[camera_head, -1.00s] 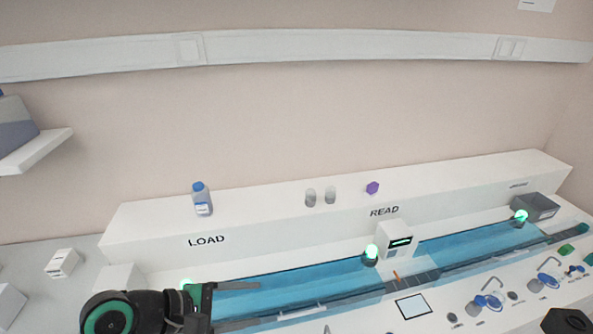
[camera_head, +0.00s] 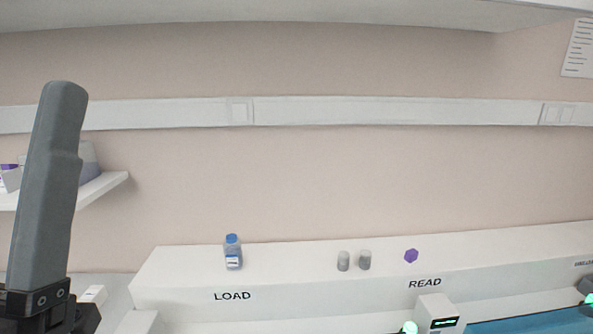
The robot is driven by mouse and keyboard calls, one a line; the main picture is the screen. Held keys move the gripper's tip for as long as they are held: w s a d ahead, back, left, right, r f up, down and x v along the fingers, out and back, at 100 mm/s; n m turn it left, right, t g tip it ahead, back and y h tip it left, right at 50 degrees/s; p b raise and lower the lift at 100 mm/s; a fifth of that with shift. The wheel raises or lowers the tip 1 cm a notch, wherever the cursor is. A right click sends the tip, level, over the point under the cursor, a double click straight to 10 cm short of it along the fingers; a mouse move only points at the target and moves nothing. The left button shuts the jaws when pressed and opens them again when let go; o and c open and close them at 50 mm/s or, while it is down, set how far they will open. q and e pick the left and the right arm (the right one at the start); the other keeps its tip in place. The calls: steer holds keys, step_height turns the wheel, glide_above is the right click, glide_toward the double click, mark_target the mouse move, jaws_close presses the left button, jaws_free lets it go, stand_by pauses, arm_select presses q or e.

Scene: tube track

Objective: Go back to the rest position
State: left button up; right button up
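My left gripper (camera_head: 64,95) stands upright at the left edge, close to the camera. One large grey finger shows above its black mount, and I cannot see a gap to a second finger. Nothing is seen held at its tip. My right gripper is out of view. The white bench block marked LOAD and READ (camera_head: 320,287) runs along the bottom. The blue track (camera_head: 545,322) shows only at the lower right, beside the reader (camera_head: 438,315) and a green-lit knob (camera_head: 410,327).
A blue-capped bottle (camera_head: 233,252), two small grey cylinders (camera_head: 343,261) and a purple piece (camera_head: 411,256) stand on the block's top. A white wall shelf (camera_head: 105,188) is behind my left gripper. The wall space in the middle is clear.

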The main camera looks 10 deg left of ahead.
arm_select(q)
steer(key=w+d+f+g+h, duration=0.2)
steer(key=w+f+h, duration=0.1)
steer(key=w+h, duration=0.1)
step_height(320, 180, up, 30)
steer(key=g+p, duration=0.1)
steer(key=p, duration=3)
step_height(320, 180, down, 43)
steer(key=b, duration=4.4)
steer(key=shift+w+a+f+n, duration=0.15)
steer(key=shift+w+n, duration=0.25)
